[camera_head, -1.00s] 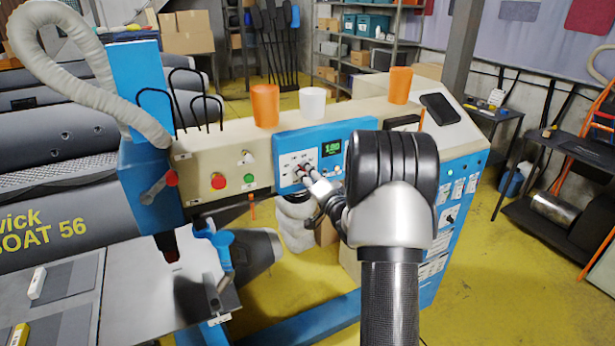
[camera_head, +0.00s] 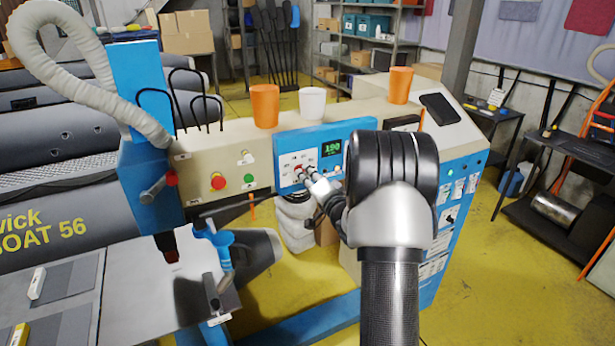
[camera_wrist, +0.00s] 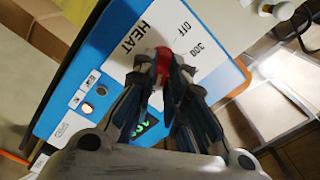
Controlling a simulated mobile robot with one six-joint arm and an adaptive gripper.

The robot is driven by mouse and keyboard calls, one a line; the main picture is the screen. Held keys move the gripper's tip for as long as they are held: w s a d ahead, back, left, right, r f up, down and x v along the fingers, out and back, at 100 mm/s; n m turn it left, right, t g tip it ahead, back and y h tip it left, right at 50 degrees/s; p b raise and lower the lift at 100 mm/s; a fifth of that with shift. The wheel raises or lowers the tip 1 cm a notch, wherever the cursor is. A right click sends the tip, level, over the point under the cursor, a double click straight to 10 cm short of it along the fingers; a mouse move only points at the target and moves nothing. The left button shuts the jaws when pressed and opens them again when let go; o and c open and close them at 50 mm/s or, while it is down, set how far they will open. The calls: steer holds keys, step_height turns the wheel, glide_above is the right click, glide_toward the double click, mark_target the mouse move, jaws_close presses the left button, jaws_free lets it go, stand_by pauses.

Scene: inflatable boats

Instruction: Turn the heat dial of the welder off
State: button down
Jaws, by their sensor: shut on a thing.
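The welder (camera_head: 240,155) is a beige and blue machine with a blue control panel (camera_head: 343,137) on its front. The panel carries a green display (camera_head: 330,148) that seems to read 190. The heat dial is red and sits on a white plate marked HEAT, OFF and 300 in the wrist view; the dial (camera_wrist: 163,62) shows there between my fingers. My gripper (camera_wrist: 165,75) is shut on the dial.
Two orange cups (camera_head: 264,105) and a white cup (camera_head: 312,103) stand on the welder's top, with a dark phone-like device (camera_head: 440,108) at the right. A red button (camera_head: 218,181) and a green one (camera_head: 249,178) are left of the panel. A blue clamp-like part (camera_head: 222,240) is below.

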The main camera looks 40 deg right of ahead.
steer(key=shift+w+a+f+n+b, duration=0.15)
steer(key=shift+n+b, duration=3.1)
steer(key=shift+n, duration=2.05)
steer(key=shift+s+a+r+n+b, duration=0.1)
steer(key=shift+n+b, duration=3.2)
steer(key=shift+n, duration=2)
steer(key=shift+w+a+f+n+b, duration=0.15)
steer(key=shift+n+b, duration=3.1)
steer(key=shift+n, duration=2.05)
steer(key=shift+s, duration=0.1)
